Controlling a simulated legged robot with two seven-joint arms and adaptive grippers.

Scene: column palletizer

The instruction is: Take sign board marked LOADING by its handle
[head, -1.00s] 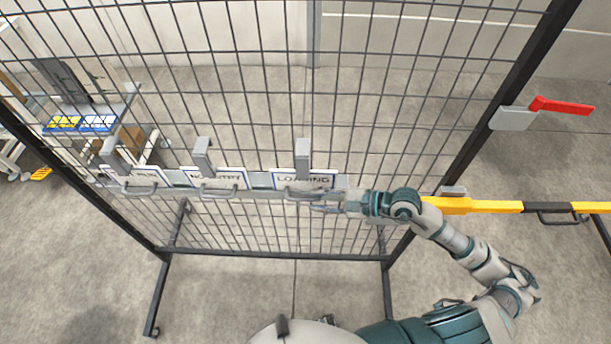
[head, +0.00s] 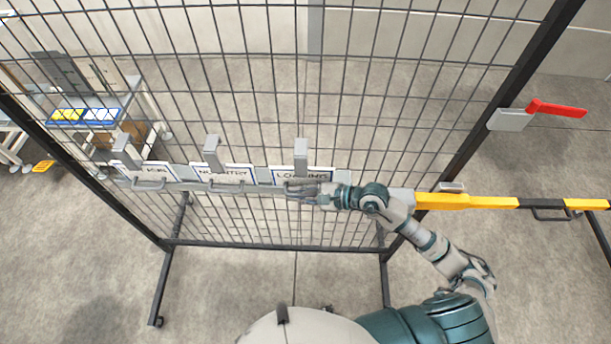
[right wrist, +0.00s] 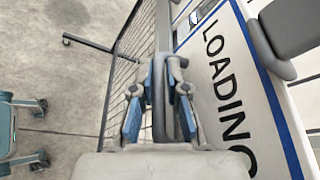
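The LOADING sign board (head: 318,172) is white with a blue border and hangs at the right end of a rail on the mesh fence. It fills the right side of the right wrist view (right wrist: 222,85). Its grey handle (right wrist: 159,100) stands between the two blue-padded fingers of my right gripper (right wrist: 160,122). The fingers look apart, with a gap on each side of the handle. In the head view my right gripper (head: 308,192) is at the board's lower edge and covers part of the handle. My left gripper is not in view.
A NO ENTRY board (head: 238,172) and another board (head: 160,172) with similar handles hang to the left on the same rail (head: 345,178). Mesh fence (head: 400,110) stands behind. A yellow-black bar (head: 465,202) and a red lever (head: 556,109) are at right.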

